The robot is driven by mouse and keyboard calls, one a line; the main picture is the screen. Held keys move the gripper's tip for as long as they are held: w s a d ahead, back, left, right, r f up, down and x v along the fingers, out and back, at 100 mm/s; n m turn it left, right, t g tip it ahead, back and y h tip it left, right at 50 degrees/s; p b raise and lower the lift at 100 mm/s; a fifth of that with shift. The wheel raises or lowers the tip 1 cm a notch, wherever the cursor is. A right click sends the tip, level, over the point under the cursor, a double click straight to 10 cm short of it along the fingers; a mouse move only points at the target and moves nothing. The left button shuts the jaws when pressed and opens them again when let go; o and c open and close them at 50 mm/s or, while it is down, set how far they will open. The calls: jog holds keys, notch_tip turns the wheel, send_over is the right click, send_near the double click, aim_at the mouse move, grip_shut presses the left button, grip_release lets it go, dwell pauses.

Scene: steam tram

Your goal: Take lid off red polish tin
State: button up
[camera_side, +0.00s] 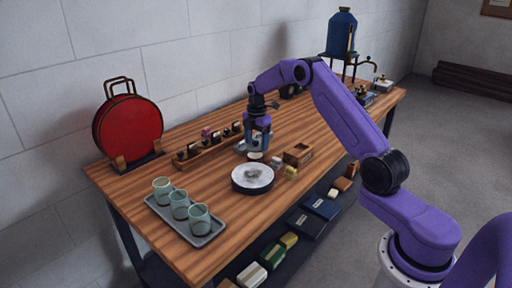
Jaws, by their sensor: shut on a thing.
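My gripper (256,152) points down over the middle of the table, behind a round black pad with a whitish top (252,177). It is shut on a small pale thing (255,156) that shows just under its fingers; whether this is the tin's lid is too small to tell. I cannot make out a red polish tin; the gripper hides part of that spot. Small pale and yellowish blocks (290,173) lie to the right of the gripper, beside an open wooden box (298,154).
A wooden rack of small brushes or bottles (208,150) stands left of my gripper. A grey tray (183,225) with three glasses is at the front left. A large red disc (130,132) stands at the wall, a blue tank (341,33) at the far end.

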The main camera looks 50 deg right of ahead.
jog(key=s+a+r, duration=0.4)
jog(key=s+r, duration=0.5)
jog(key=s, duration=0.4)
jog(key=s+a+f+m, duration=0.1)
jog(key=s+a+m, duration=0.2)
jog(key=a+m, duration=0.5)
jog(key=s+a+f+m, duration=0.1)
jog(key=s+a+m, duration=0.1)
jog(key=a+m, duration=0.65)
jog(key=s+d+f+m, duration=0.2)
jog(key=s+f, duration=0.2)
jog(key=f, duration=0.1)
jog(key=w+d+r+n, duration=0.3)
jog(key=w+d+n, duration=0.1)
jog(key=d+n, duration=0.3)
jog(key=w+d+r+n, duration=0.4)
jog(key=d+n, duration=0.3)
jog(key=n, duration=0.4)
jog(key=shift+w+d+r, duration=0.15)
jog(key=shift+w+d, duration=0.15)
jog(key=shift+w, duration=0.2)
